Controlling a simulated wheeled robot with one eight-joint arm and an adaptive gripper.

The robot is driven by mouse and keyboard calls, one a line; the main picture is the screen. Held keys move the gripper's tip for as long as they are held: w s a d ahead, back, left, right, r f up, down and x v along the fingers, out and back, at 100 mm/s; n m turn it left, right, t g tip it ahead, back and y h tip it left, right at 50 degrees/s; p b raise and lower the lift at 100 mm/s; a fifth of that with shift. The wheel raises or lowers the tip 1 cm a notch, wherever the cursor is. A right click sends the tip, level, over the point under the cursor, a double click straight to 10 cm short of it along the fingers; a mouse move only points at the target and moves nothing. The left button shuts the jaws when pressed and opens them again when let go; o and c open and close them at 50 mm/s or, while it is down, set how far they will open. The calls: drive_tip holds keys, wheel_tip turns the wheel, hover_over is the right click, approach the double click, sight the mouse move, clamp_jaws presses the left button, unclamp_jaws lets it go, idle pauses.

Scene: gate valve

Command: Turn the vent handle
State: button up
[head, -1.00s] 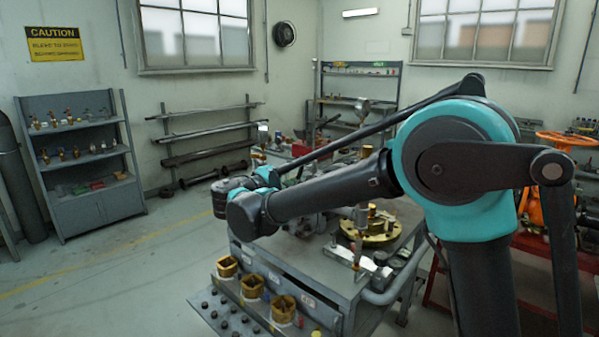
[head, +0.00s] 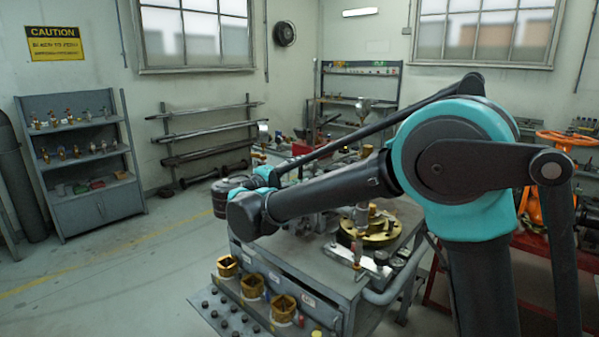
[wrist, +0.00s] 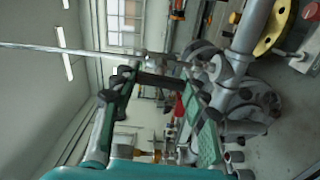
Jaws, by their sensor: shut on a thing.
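In the wrist view my gripper (wrist: 160,79) has its two green-padded fingers spread apart, with a short dark bar (wrist: 162,80) spanning between their tips. The bar looks like the vent handle, held across the jaws. Its joint to the grey valve body (wrist: 232,68) is hard to make out at this size. In the head view the arm's end reaches over the far left of the grey workbench (head: 300,275). My gripper and the handle are hidden there behind my arm.
A brass flange (head: 368,232) and small fittings stand on the bench, close to my forearm. An orange handwheel (head: 566,140) is at the right. The floor on the left is clear.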

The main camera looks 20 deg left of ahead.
drive_tip(key=o, duration=1.2)
drive_tip(key=shift+s, duration=0.1)
drive_tip(key=v, duration=1.2)
